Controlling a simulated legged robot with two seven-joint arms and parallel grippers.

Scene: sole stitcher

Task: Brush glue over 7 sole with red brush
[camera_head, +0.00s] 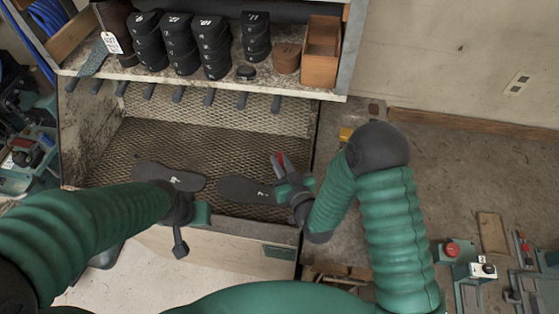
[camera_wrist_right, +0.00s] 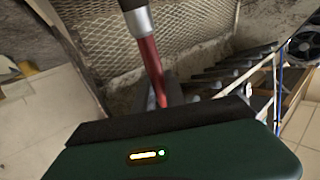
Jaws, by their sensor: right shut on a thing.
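A dark sole (camera_head: 168,176) with a white mark lies on the mesh work surface (camera_head: 215,160) at the left. A second dark sole (camera_head: 243,190) with a white mark lies to its right; I cannot read either mark surely. My right gripper (camera_head: 282,172) is just right of the second sole, shut on the red brush (camera_head: 280,158). In the right wrist view the brush (camera_wrist_right: 150,65) shows its red handle and a metal collar; its bristles are not clear. My left gripper (camera_head: 181,228) is at the front edge, below the left sole; its jaws are unclear.
A shelf (camera_head: 110,72) above the mesh holds several stacks of black numbered soles (camera_head: 180,42), a brown cup (camera_head: 286,58) and a wooden box (camera_head: 321,50). Several dark handles hang under its edge. The mesh behind the two soles is clear.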

